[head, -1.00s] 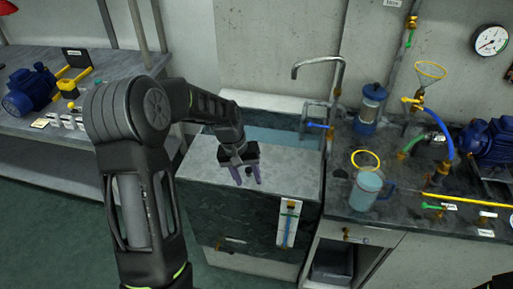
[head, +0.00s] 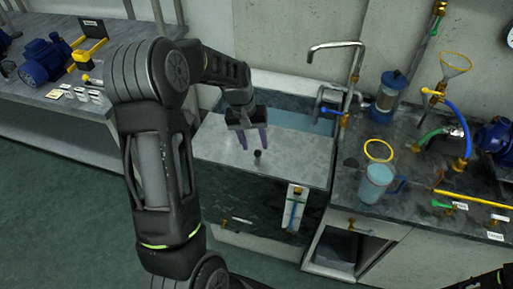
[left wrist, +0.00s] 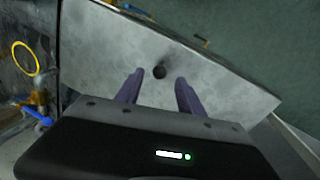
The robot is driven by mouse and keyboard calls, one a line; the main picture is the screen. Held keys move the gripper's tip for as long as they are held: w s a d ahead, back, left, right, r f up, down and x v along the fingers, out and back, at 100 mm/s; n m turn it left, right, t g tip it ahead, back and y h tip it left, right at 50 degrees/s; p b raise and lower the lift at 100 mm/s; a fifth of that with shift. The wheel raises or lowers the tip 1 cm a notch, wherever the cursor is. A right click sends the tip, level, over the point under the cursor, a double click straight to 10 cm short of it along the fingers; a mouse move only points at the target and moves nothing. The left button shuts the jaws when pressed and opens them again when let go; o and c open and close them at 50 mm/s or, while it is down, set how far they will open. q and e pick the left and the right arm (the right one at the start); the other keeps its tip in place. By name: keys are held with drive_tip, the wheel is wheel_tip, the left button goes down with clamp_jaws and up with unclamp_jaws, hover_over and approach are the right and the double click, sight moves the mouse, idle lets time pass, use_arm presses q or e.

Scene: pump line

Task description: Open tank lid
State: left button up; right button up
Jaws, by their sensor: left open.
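The tank (head: 250,205) stands in the middle of the head view, with a dark marbled front. A flat grey lid (head: 300,168) covers its front part, and blue water shows behind it. A small dark knob (head: 258,157) stands up from the lid. My left gripper (head: 254,142) is open and empty, its purple fingers above the lid and apart from the knob. In the left wrist view, the knob (left wrist: 160,72) shows between and just beyond the fingertips (left wrist: 160,80), on the pale lid (left wrist: 110,55). My right gripper is out of view.
A faucet (head: 340,45) rises behind the tank. A bench at right holds a blue jug (head: 376,183), a yellow ring (head: 379,151) and hoses. A gauge strip (head: 295,208) is on the tank front. A blue motor (head: 45,62) sits on the left bench.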

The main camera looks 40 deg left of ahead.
sight(257, 151)
use_arm(q)
drive_tip(key=shift+w+d+f, duration=0.1)
drive_tip(key=shift+d+f, duration=0.1)
drive_tip(key=shift+f, duration=0.75)
drive_tip(key=shift+w+d+f, duration=0.1)
drive_tip(key=shift+d+f, duration=0.05)
drive_tip(key=shift+f, duration=0.75)
drive_tip(key=shift+c, duration=0.2)
clamp_jaws()
